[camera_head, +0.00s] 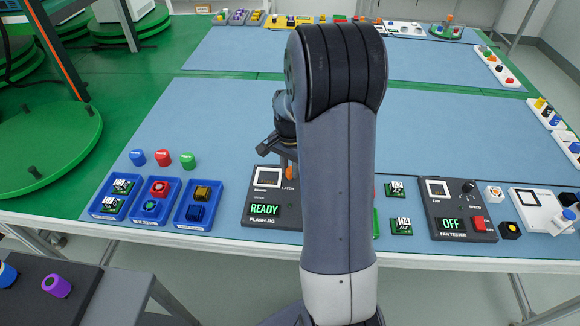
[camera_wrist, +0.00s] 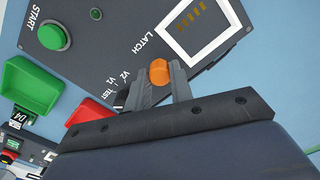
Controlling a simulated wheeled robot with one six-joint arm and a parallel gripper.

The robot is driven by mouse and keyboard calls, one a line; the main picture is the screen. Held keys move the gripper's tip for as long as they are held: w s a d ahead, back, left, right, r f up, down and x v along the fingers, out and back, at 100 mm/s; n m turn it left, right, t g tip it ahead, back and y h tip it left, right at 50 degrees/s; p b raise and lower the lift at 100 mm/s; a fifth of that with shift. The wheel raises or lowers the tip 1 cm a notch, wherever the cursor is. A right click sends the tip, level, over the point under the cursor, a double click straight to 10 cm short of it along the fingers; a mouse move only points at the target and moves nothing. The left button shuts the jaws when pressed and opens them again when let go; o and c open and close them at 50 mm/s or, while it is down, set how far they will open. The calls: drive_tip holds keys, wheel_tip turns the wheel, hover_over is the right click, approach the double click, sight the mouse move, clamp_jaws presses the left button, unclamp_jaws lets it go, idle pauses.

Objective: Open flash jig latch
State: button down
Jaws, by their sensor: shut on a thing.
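The flash jig (camera_head: 256,222) is a dark panel near the front edge of the blue-topped table, and its display reads READY. It also fills the top of the wrist view (camera_wrist: 100,40), with a green START button (camera_wrist: 53,36), a white-framed socket (camera_wrist: 205,25) and the LATCH lettering. The orange latch knob (camera_wrist: 160,72) sits between the two grey fingertips of my gripper (camera_wrist: 161,78), which is shut on it. In the head view my arm covers the jig's right side and most of my gripper. I cannot tell whether the latch has turned.
Blue trays (camera_head: 148,211) with parts stand left of the jig, with several coloured caps (camera_head: 163,158) behind them. The fan tester (camera_head: 455,222), reading OFF, is to the right. A green tray (camera_wrist: 30,82) and red tray (camera_wrist: 78,98) lie beside the jig. Mid-table is clear.

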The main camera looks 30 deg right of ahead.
sight(290, 170)
drive_tip(key=c, duration=1.3)
unclamp_jaws()
drive_tip(key=shift+o, duration=0.2)
wheel_tip(290, 170, up, 11)
drive_tip(key=shift+p, duration=0.3)
drive_tip(key=shift+f, duration=0.2)
wheel_tip(290, 170, down, 11)
drive_tip(key=shift+r+b, duration=0.1)
drive_tip(key=shift+b, duration=0.25)
drive_tip(key=shift+r, duration=0.1)
